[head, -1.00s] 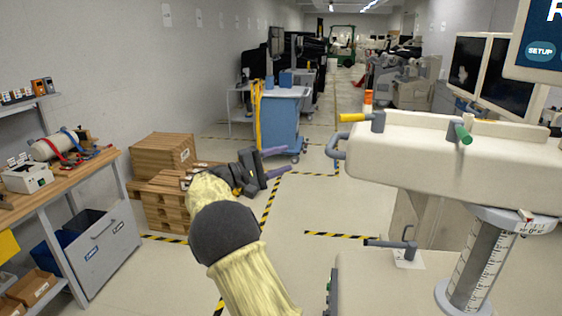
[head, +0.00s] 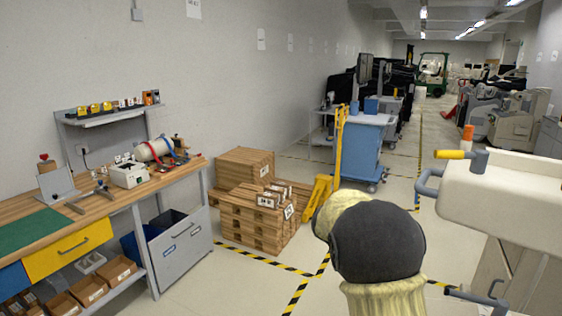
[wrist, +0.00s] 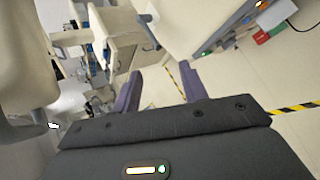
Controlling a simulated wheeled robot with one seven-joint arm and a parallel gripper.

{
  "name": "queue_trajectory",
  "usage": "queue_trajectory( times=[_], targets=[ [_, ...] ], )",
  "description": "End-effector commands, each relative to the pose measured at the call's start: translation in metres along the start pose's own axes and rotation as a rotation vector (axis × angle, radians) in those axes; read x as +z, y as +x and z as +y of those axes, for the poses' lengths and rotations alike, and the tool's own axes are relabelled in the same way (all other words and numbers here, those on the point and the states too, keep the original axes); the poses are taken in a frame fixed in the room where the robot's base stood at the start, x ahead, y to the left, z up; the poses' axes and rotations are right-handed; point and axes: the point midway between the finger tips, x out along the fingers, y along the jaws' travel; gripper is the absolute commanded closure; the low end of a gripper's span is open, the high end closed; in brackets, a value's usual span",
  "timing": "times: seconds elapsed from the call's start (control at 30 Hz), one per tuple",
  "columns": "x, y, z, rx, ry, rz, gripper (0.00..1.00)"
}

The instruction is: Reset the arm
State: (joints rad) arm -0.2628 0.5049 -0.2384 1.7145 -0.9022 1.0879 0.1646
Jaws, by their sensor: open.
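My gripper (wrist: 160,70) shows in the wrist view with its two purple fingers apart and nothing between them. In the head view my gripper is hidden. There, only a dark rounded joint and pale covered links of my arm show at the lower right of centre. In the wrist view the view past the fingers is tilted, with pale cart parts at the upper left and floor to the right.
A white covered cart (head: 508,196) stands at the right, with a yellow-ended handle. A wooden workbench (head: 105,205) is at the left. Stacked wooden pallets (head: 250,222) and a blue cart (head: 358,150) stand beyond. Striped tape marks open floor.

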Motion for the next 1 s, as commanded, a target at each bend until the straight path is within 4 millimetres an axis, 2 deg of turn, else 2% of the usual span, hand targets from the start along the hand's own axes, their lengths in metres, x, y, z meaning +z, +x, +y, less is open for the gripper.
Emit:
queue_trajectory(
  times=[0.03, 0.23, 0.4, 0.6, 0.8, 1.0],
  targets=[
    [0.012, 0.003, -0.015, -0.072, 0.007, 0.018, 0.57],
    [0.048, 0.001, -0.075, -0.335, 0.06, 0.099, 0.57],
    [0.077, -0.013, -0.121, -0.526, 0.141, 0.166, 0.57],
    [0.113, -0.032, -0.167, -0.706, 0.274, 0.232, 0.57],
    [0.144, -0.046, -0.198, -0.816, 0.422, 0.277, 0.57],
    [0.154, -0.049, -0.207, -0.842, 0.475, 0.289, 0.57]
  ],
)
